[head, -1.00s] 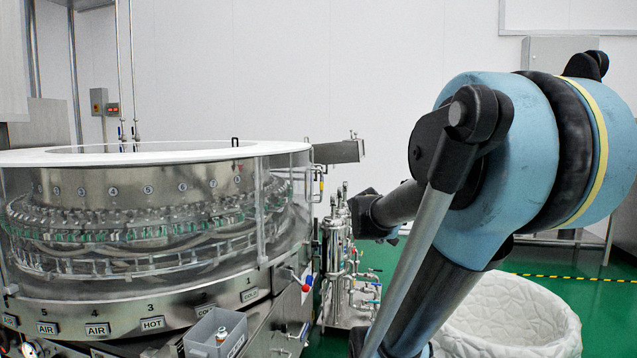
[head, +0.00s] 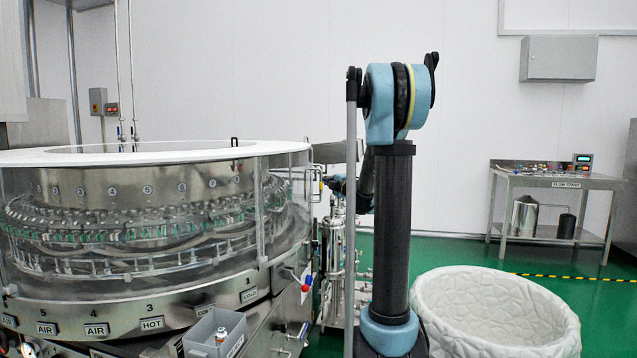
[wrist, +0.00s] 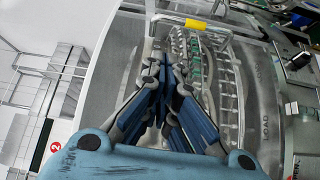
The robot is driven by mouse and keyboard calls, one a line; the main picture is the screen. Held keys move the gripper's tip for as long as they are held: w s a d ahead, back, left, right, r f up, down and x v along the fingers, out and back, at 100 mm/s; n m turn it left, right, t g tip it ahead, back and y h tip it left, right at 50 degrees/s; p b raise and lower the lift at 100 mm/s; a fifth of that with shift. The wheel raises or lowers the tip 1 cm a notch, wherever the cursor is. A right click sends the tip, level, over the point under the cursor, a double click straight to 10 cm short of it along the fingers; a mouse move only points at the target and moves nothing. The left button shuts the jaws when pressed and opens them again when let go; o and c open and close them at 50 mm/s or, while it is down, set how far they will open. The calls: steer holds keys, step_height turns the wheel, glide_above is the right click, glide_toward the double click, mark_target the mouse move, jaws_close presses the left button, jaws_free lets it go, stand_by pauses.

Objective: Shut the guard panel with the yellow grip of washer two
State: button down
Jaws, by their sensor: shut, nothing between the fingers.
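In the wrist view a yellow grip (wrist: 196,24) sits on the top bar of a metal frame. The clear guard panel (wrist: 222,48) appears to be in that frame, with a row of glassware and green parts showing behind it. My gripper (wrist: 165,72) is shut and empty, with its fingers pointing up the picture, below and left of the yellow grip and apart from it. A red number 2 sign (wrist: 56,148) is at the lower left. How far the panel stands open is unclear.
In the head view a large round washer (head: 150,313) with clear walls fills the left. A grey bin (head: 203,338) hangs at its front. A white-lined round tub (head: 430,318) stands at the right, with a steel table (head: 555,180) behind. Green floor lies between them.

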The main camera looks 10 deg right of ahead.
steer(key=w+a+f+n, duration=0.1)
steer(key=w+a, duration=0.1)
steer(key=w, duration=1.2)
steer(key=shift+a+y, duration=0.4)
